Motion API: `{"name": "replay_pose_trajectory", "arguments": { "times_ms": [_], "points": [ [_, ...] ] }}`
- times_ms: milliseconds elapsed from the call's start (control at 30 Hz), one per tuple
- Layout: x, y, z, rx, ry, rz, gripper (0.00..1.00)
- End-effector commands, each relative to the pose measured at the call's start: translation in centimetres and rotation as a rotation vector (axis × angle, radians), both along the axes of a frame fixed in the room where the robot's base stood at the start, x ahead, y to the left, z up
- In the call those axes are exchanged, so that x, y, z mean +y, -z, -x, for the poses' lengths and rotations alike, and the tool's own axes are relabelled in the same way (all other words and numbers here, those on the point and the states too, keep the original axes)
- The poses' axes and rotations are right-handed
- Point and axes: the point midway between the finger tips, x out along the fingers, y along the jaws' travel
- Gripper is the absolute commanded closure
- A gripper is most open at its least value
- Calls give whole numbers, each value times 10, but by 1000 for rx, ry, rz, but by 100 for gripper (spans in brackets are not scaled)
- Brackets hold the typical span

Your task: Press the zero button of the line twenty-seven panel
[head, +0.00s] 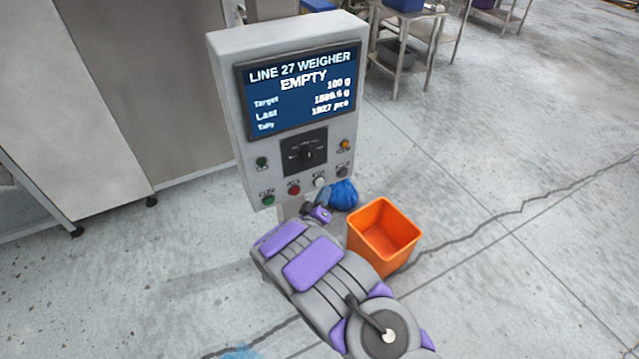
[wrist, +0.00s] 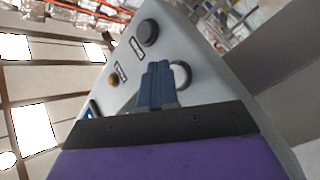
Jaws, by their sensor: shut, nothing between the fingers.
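The line 27 panel (head: 222,92) is a pale grey box on a post, with a blue screen (head: 303,92) reading "LINE 27 WEIGHER" and "EMPTY". Along its bottom are a green button (head: 268,200), a red button (head: 293,189), a white button (head: 320,182) and a dark grey button (head: 342,172). Their labels are too small to read. My gripper (wrist: 157,68) is shut and empty, close to the panel face. In the wrist view its blue fingers partly cover the white button (wrist: 182,75); I cannot tell whether they touch it.
A dark selector knob (head: 307,153), a small green button (head: 262,162) and an orange button (head: 345,145) sit above the bottom row. An orange bin (head: 385,262) and a blue bag (head: 343,195) are on the floor beside my arm. Open floor lies to the right.

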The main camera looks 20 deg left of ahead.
Motion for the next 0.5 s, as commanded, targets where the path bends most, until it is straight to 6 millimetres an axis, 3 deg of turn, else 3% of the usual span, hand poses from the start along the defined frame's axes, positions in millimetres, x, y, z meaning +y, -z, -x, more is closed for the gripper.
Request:
{"name": "replay_pose_trajectory", "arguments": {
  "times_ms": [500],
  "points": [
    [4,-2,-3,1,1,0,100]
  ]
}}
